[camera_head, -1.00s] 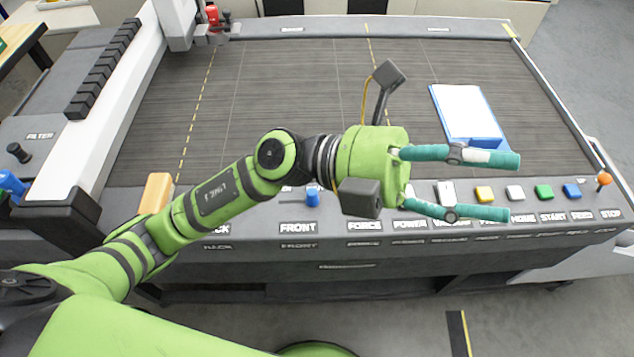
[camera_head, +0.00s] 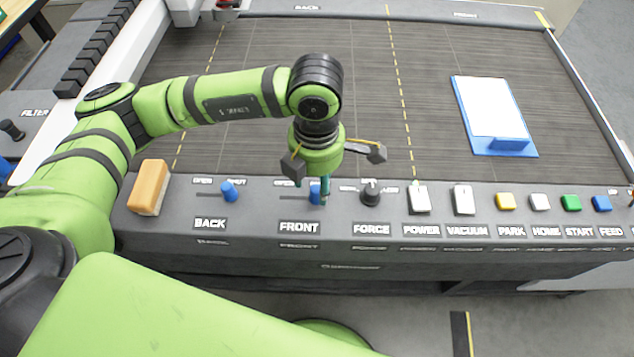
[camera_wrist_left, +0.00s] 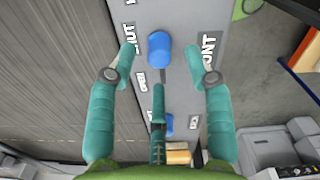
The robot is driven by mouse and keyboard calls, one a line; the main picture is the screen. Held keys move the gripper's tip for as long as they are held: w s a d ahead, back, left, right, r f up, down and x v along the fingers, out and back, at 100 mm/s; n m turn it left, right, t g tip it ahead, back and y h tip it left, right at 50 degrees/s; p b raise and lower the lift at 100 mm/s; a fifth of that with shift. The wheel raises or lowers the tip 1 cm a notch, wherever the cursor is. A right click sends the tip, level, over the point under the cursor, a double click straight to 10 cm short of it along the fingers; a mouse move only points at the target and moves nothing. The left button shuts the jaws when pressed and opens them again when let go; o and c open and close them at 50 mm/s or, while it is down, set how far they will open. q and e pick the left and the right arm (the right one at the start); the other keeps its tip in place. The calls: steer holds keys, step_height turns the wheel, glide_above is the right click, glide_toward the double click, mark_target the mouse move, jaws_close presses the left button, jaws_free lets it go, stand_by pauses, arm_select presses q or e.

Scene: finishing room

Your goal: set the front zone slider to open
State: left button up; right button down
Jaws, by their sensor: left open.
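The front zone slider's blue knob (camera_head: 315,194) stands above the FRONT label (camera_head: 299,227) on the grey control panel (camera_head: 270,212). It is at the right end of its slot, the SHUT side, with the slot running left. My left gripper (camera_head: 325,190) points down over this knob and partly hides it and its small labels. In the left wrist view the blue knob (camera_wrist_left: 159,50) lies between the spread teal fingers (camera_wrist_left: 165,55), with a gap on either side. The gripper is open and holds nothing. My right gripper is not in view.
The similar BACK slider knob (camera_head: 229,191) is to the left, then a tan block (camera_head: 149,187). The black FORCE dial (camera_head: 370,193) is close on the right, followed by the white POWER switch (camera_head: 420,200) and several buttons. A blue-and-white clipboard (camera_head: 492,108) lies on the bed.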

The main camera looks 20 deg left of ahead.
mark_target(317, 188)
arm_select(q)
steer(key=shift+f+p, duration=0.35)
steer(key=shift+f, duration=1.35)
jaws_close()
steer(key=a+b, duration=0.1)
steer(key=s+a+b, duration=0.1)
steer(key=a, duration=0.1)
steer(key=a+b, duration=0.2)
steer(key=shift+s+a+f, duration=0.15)
steer(key=shift+s+f, duration=0.1)
steer(key=shift+s+a+r, duration=0.1)
steer(key=shift+a, duration=0.25)
steer(key=shift+r, duration=0.15)
jaws_free()
steer(key=shift+a, duration=0.2)
